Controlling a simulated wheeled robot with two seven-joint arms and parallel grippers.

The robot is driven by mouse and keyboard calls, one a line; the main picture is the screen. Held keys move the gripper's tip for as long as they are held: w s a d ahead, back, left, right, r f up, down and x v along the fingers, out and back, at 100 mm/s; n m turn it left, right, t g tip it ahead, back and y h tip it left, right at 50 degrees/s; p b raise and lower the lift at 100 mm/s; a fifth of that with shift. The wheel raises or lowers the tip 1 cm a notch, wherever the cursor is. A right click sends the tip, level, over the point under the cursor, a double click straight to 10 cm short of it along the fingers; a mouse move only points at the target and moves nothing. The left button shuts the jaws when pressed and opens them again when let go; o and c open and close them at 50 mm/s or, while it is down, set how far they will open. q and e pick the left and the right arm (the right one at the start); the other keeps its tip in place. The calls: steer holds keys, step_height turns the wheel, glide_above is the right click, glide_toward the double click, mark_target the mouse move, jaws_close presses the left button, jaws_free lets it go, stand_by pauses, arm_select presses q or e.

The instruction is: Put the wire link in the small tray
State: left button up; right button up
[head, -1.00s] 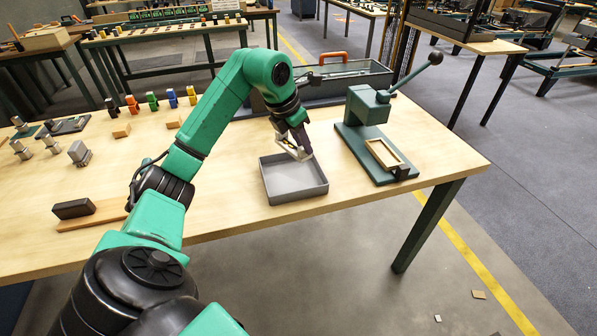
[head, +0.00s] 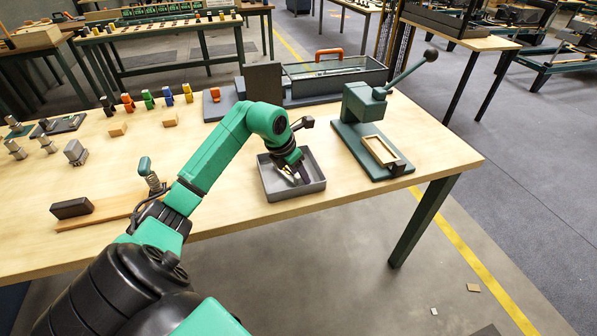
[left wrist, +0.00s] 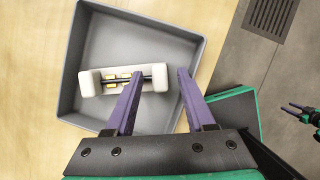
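The wire link (left wrist: 105,83) is a pale bar with raised ends, a dark rod and brass-coloured bits. It lies inside the small grey tray (head: 318,187), which also shows in the left wrist view (left wrist: 175,45). My left gripper (head: 303,178) reaches down into the tray. In the left wrist view its purple fingers (left wrist: 160,74) are wide apart; one passes in front of the link's right part, the other is clear of it. In the head view the gripper mostly hides the link. My right gripper (left wrist: 291,106) is small at the right edge, its fingers apart, away from the tray.
A green lever press (head: 365,115) stands right of the tray. A long dark box with an orange handle (head: 330,78) is behind. Colored clips (head: 148,98), wooden blocks (head: 117,129) and a dark block on a board (head: 72,208) lie left. The front table edge is close to the tray.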

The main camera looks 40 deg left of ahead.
arm_select(q)
steer(key=shift+r, duration=0.25)
steer(key=shift+s+a+r, duration=0.1)
steer(key=shift+r, duration=0.2)
steer(key=d+b+v, duration=0.1)
steer(key=v, duration=1)
steer(key=shift+a, duration=0.4)
steer(key=shift+s, duration=0.1)
